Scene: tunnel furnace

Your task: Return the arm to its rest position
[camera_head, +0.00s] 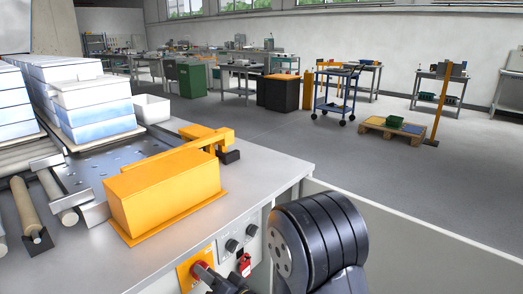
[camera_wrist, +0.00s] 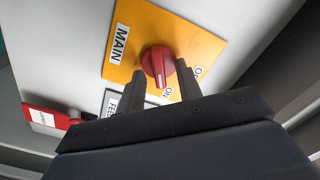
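My arm (camera_head: 318,238) reaches down at the lower right of the head view, beside the front of the white cabinet. My gripper (camera_wrist: 160,75) faces a red rotary knob (camera_wrist: 157,62) on an orange plate (camera_wrist: 190,42) marked MAIN. The knob's white line points toward the ON label. The two fingers stand apart, one on each side of the knob; whether they touch it is unclear. In the head view the red knob (camera_head: 199,268) shows at the bottom edge, partly hidden by my dark gripper (camera_head: 218,282).
Dark knobs (camera_head: 232,245) and a red tag (camera_head: 244,264) sit right of the orange plate. An orange housing (camera_head: 165,190) stands on the cabinet top, near stacked trays (camera_head: 93,108) and rollers (camera_head: 25,203). Open floor (camera_head: 400,175) lies to the right.

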